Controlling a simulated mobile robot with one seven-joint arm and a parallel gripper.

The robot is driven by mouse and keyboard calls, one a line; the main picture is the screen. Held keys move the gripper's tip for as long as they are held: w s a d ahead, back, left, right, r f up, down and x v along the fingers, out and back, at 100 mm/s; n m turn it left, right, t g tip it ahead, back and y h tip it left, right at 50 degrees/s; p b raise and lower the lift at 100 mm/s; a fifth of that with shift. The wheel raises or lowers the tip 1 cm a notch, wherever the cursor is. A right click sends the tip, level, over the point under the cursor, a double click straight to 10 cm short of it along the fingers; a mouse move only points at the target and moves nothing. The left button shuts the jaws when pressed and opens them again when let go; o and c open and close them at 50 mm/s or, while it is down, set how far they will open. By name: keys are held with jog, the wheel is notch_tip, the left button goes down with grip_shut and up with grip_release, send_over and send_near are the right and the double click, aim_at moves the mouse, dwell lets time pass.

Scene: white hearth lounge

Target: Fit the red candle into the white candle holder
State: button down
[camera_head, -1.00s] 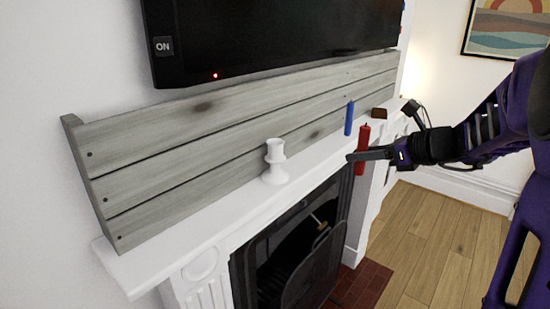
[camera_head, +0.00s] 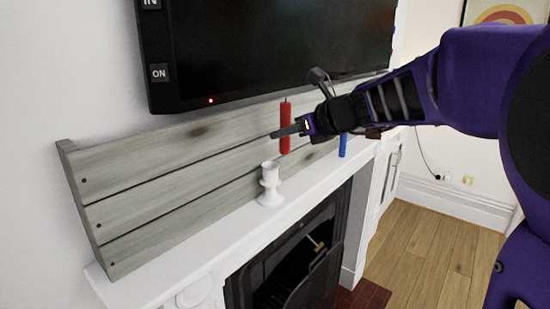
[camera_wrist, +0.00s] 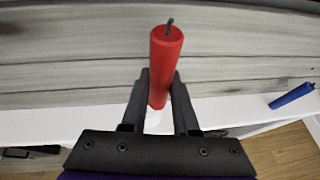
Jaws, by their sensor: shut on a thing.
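The red candle (camera_head: 285,128) is upright in my gripper (camera_head: 284,134), held above the mantel. In the wrist view the red candle (camera_wrist: 163,65) stands between the two dark fingers of my gripper (camera_wrist: 159,88), wick up. The white candle holder (camera_head: 270,185) stands upright on the mantel, to the left of and below the candle, apart from it; its cup looks empty. In the wrist view a white patch just under the candle may be the holder or the mantel; I cannot tell which.
A blue candle (camera_head: 343,146) stands on the white mantel (camera_head: 222,222) to the right; it also shows in the wrist view (camera_wrist: 292,96). Grey planks (camera_head: 150,172) run behind the mantel. A black TV (camera_head: 270,50) hangs above. The mantel left of the holder is clear.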

aim_at(260, 133)
jog(key=a, duration=0.1)
jog(key=w+a, duration=0.1)
jog(key=a, duration=0.1)
jog(key=shift+w+a, duration=0.1)
jog(key=shift+a, duration=0.2)
jog(key=shift+d+f+b, duration=0.2)
jog(key=shift+f+b, duration=0.1)
jog(key=shift+f, duration=0.55)
notch_tip(260, 133, down, 5)
jog(key=shift+d+f+b, duration=0.1)
jog(key=shift+b, duration=0.8)
jog(key=shift+a+f, duration=0.2)
jog(key=c, duration=0.9)
grip_release()
jog(key=shift+c, duration=0.2)
jog(key=shift+r, duration=0.1)
